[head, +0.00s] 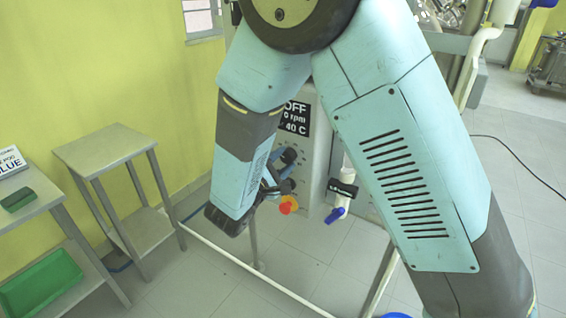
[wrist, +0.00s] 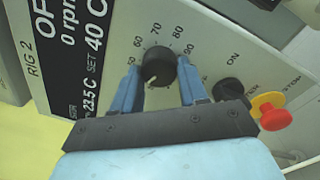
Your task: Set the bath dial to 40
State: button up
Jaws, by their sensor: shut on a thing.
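The bath dial (wrist: 161,64) is a round black knob with a pale pointer mark, on a grey panel with a printed number scale around it. In the wrist view, the blue fingers of my gripper (wrist: 158,72) are on either side of the dial, shut on it. The pointer mark is toward the lower left of the tilted picture. The black display (wrist: 82,45) beside it reads OFF, 0 rpm, 23.5 C and SET 40 C. In the head view the display (head: 294,117) also shows 40 C; my arm hides the dial there.
A second black knob (wrist: 229,91) near the ON label and a red stop button (wrist: 274,118) on a yellow base sit right of the dial. In the head view, a blue-handled valve (head: 336,214) hangs below the panel. A small metal table (head: 97,146) stands left.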

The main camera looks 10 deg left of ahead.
jog(key=shift+d+f+m, duration=0.1)
jog(key=shift+m, duration=0.9)
jog(key=o, duration=1.1)
jog(key=shift+c, duration=0.2)
jog(key=v, duration=1.4)
jog(key=shift+w, duration=0.15)
